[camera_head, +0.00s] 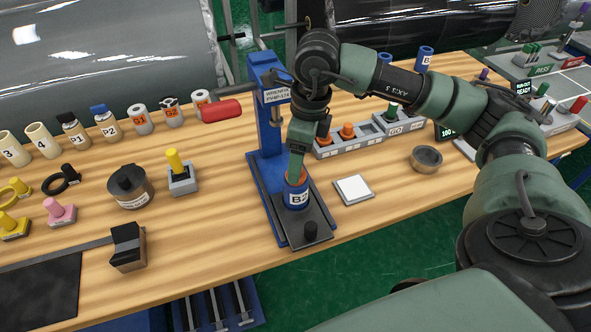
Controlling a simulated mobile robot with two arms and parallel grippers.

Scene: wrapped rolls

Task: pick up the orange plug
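My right gripper (296,165) points down at the top of a blue cylinder labelled B2 (296,197). Orange shows at the cylinder's top around the fingertips, and the gripper hides most of it. I cannot tell whether the fingers are open or closed on it. The cylinder stands upright on the dark base of a blue press (268,140) with a red handle. Two other orange plugs (347,130) stand in a grey rack (360,142) behind my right arm. My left gripper is out of view.
A white square pad (354,189) lies right of the press, and a round dark dish (426,159) is farther right. A yellow plug in a grey block (182,178), a dark round canister (130,186) and labelled rolls (139,118) stand on the left. Table shows bare between them.

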